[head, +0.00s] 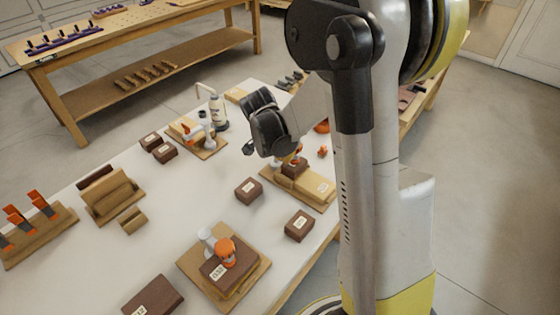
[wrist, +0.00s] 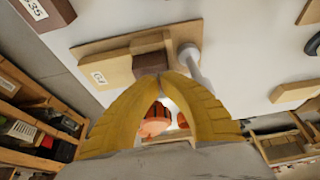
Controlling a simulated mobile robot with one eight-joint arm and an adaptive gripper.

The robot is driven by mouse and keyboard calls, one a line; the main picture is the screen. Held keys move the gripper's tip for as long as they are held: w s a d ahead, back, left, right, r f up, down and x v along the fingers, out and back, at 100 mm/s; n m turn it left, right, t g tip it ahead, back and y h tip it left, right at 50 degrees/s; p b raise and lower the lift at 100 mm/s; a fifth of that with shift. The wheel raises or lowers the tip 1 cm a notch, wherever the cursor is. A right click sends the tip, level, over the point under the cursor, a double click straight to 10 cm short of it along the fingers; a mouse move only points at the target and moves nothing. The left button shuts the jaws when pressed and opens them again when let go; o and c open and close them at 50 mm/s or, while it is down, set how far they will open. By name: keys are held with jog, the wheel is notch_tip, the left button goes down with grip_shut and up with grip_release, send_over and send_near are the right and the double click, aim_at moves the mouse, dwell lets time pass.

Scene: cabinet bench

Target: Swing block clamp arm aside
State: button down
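My gripper (wrist: 162,76) shows in the wrist view as two yellow fingers whose tips meet or nearly meet. Nothing is clearly held between them. Just beyond the tips is a block fixture: a labelled wooden base (wrist: 97,76), a dark brown block (wrist: 150,62) and a pale grey rod-like part (wrist: 193,62). An orange part (wrist: 156,122) shows behind and between the fingers; whether they touch it is unclear. In the head view, a fixture with a wooden base (head: 312,191) and dark block (head: 294,169) is beside my wrist, which partly covers it. My fingertips are not clear there.
A nearer fixture (head: 251,282) holds a labelled block under an orange-tipped clamp. Loose brown blocks (head: 249,190) (head: 299,226) lie on the white bench (head: 165,205). Another orange-handled clamp (head: 190,132) and a white bottle (head: 217,112) stand farther back. Bare bench lies between them.

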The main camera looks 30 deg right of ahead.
jog(key=shift+d+n, duration=0.45)
jog(key=shift+n, duration=0.25)
dwell(0.3)
jog(key=shift+s+d+n+t, duration=0.1)
jog(key=shift+d+n+t, duration=0.2)
jog(key=shift+n, duration=0.1)
jog(key=shift+d+n+t+y, duration=0.45)
jog(key=shift+d+n, duration=0.3)
jog(key=shift+n, duration=0.45)
jog(key=d+n, duration=0.1)
jog(key=n, duration=0.1)
jog(key=w+d+n+t+y, duration=0.1)
jog(key=n, duration=0.1)
jog(key=shift+w+d+n+y, duration=0.2)
jog(key=shift+d+n+y, duration=0.05)
jog(key=shift+d+n, duration=0.05)
jog(key=n, duration=0.1)
jog(key=w+d+n+y, duration=0.1)
jog(key=shift+d+n, duration=0.1)
jog(key=shift+n, duration=0.3)
jog(key=w+n, duration=0.1)
jog(key=w+d+n+y, duration=0.1)
jog(key=n, duration=0.1)
jog(key=shift+w+d, duration=0.2)
jog(key=shift+w, duration=0.6)
